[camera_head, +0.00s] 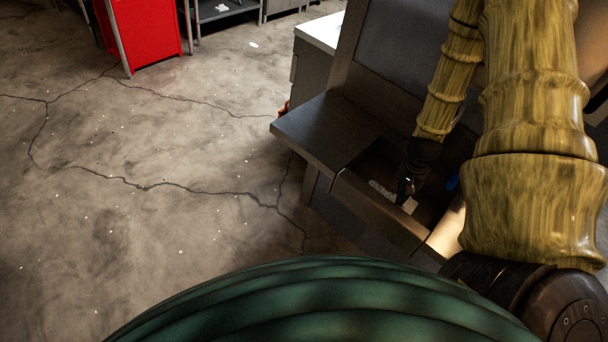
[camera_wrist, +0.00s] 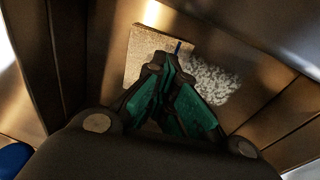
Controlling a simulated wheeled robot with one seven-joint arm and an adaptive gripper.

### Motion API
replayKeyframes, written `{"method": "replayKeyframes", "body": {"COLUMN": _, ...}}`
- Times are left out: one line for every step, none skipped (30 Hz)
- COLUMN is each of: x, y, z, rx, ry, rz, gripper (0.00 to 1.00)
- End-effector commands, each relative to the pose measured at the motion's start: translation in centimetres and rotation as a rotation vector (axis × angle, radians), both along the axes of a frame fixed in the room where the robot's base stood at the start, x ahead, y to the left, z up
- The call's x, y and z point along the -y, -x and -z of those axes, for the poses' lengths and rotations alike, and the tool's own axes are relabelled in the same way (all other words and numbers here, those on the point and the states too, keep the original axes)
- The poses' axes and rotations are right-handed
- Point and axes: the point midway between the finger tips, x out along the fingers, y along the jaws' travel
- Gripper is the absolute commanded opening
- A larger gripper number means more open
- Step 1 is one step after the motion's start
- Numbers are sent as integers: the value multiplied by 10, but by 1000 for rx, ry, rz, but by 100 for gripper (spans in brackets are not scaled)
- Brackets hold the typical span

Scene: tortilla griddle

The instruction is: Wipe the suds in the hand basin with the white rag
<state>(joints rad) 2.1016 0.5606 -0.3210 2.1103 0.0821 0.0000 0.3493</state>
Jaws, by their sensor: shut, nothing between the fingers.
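The hand basin (camera_head: 385,217) is a dark metal sink at the right of the head view, and its inner wall (camera_wrist: 252,52) shows in the wrist view. The suds (camera_head: 378,188) are a pale speckled patch in it, seen also in the wrist view (camera_wrist: 214,82). The white rag (camera_head: 410,205) lies flat beside the suds; it looks like a beige square in the wrist view (camera_wrist: 140,48). My gripper (camera_head: 406,192) is down in the basin with its fingers together (camera_wrist: 168,64), empty. Its tips overlap the rag's lower right edge in view; I cannot tell whether they touch it.
A metal side ledge (camera_head: 315,130) adjoins the basin on its left, and a tall back panel (camera_head: 400,45) rises behind. A blue object (camera_head: 452,183) sits at the basin's right, seen also at lower left (camera_wrist: 14,158). A red cabinet (camera_head: 145,35) stands far off; the floor between is open.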

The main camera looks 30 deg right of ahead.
Motion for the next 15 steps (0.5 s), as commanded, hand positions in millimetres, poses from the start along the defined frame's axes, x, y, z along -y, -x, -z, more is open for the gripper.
{"method": "replayKeyframes", "body": {"x": 10, "y": -10, "z": -6, "rx": 18, "ry": 12, "rz": 1, "gripper": 0}}
{"method": "replayKeyframes", "body": {"x": 10, "y": -10, "z": -5, "rx": 18, "ry": 12, "rz": 1, "gripper": 0}}
{"method": "replayKeyframes", "body": {"x": 10, "y": -9, "z": -5, "rx": 17, "ry": 12, "rz": 2, "gripper": 0}}
{"method": "replayKeyframes", "body": {"x": 11, "y": -9, "z": -4, "rx": 16, "ry": 11, "rz": 2, "gripper": 0}}
{"method": "replayKeyframes", "body": {"x": 11, "y": -8, "z": -4, "rx": 16, "ry": 11, "rz": 2, "gripper": 0}}
{"method": "replayKeyframes", "body": {"x": 11, "y": -8, "z": -3, "rx": 15, "ry": 11, "rz": 2, "gripper": 0}}
{"method": "replayKeyframes", "body": {"x": 11, "y": -8, "z": -3, "rx": 15, "ry": 10, "rz": 2, "gripper": 0}}
{"method": "replayKeyframes", "body": {"x": 11, "y": -7, "z": -2, "rx": 15, "ry": 10, "rz": 3, "gripper": 0}}
{"method": "replayKeyframes", "body": {"x": 11, "y": -7, "z": -1, "rx": 13, "ry": 9, "rz": 4, "gripper": 0}}
{"method": "replayKeyframes", "body": {"x": 11, "y": -6, "z": -1, "rx": 13, "ry": 9, "rz": 4, "gripper": 0}}
{"method": "replayKeyframes", "body": {"x": 12, "y": -6, "z": 0, "rx": 13, "ry": 8, "rz": 4, "gripper": 0}}
{"method": "replayKeyframes", "body": {"x": 12, "y": -6, "z": 1, "rx": 12, "ry": 8, "rz": 4, "gripper": 0}}
{"method": "replayKeyframes", "body": {"x": 12, "y": -5, "z": 2, "rx": 12, "ry": 8, "rz": 4, "gripper": 0}}
{"method": "replayKeyframes", "body": {"x": 12, "y": -5, "z": 2, "rx": 11, "ry": 7, "rz": 4, "gripper": 0}}
{"method": "replayKeyframes", "body": {"x": 12, "y": -4, "z": 3, "rx": 10, "ry": 7, "rz": 4, "gripper": 0}}
